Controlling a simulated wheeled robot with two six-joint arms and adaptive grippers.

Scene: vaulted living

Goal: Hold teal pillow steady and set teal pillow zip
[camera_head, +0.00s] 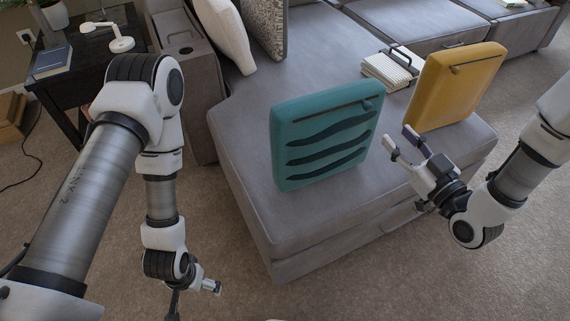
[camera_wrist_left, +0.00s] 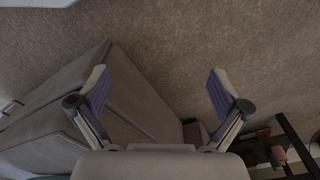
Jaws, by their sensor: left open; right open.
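The teal pillow (camera_head: 325,135) stands upright on the grey sofa seat in the head view, with dark wavy bands across its front. My left gripper (camera_head: 195,290) is low in front of the sofa's left side, far from the pillow. In the left wrist view the left gripper (camera_wrist_left: 158,88) is open and empty above the carpet.
A yellow pillow (camera_head: 455,85) stands behind my right gripper. A white stack (camera_head: 387,72) in a dark holder lies between the pillows. The grey sofa seat (camera_head: 240,120) is clear left of the teal pillow. A dark side table (camera_head: 75,80) stands at the far left.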

